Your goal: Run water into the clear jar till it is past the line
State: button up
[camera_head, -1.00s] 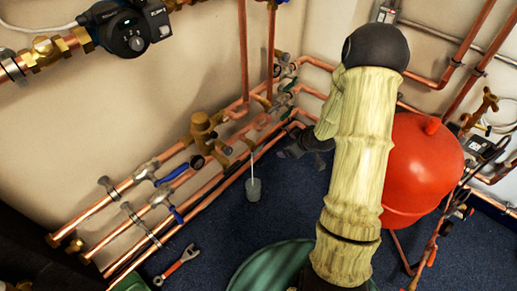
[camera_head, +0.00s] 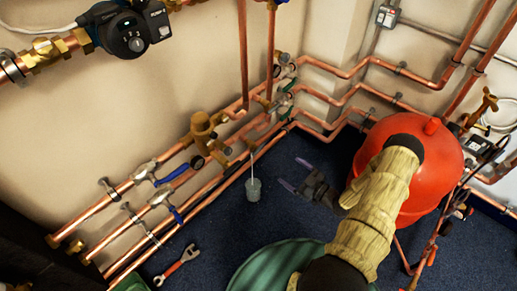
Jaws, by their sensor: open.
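The clear jar (camera_head: 253,189) looks small and greyish and stands on the dark blue floor below the copper pipes. A thin pale tube or stream (camera_head: 252,163) runs from the pipework above down to the jar's mouth. The water level and the line on the jar are too small to make out. My gripper (camera_head: 294,174) is open and empty, right of the jar and apart from it, with its fingers pointing left. Brass valves (camera_head: 202,130) and small green-handled valves (camera_head: 286,100) sit on the pipes above the jar.
A red tank (camera_head: 420,170) stands at the right, partly behind my arm. Blue-handled valves (camera_head: 173,174) are on the left pipes. A wrench (camera_head: 177,264) lies at lower left, and a green round thing (camera_head: 265,268) is at bottom centre. Blue floor is clear around the jar.

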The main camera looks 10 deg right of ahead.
aim_at(259, 148)
jog(key=shift+w, duration=0.1)
jog(key=b+x, duration=0.4)
jog(key=x, duration=1.2)
jog(key=shift+w+a+f, duration=0.15)
jog(key=shift+a, duration=0.05)
jog(key=shift+w+a, duration=0.25)
jog(key=shift+w, duration=0.15)
jog(key=shift+c, duration=0.4)
jog(key=c, duration=0.9)
jog(key=shift+d+m, duration=0.1)
jog(key=shift+m, duration=1.5)
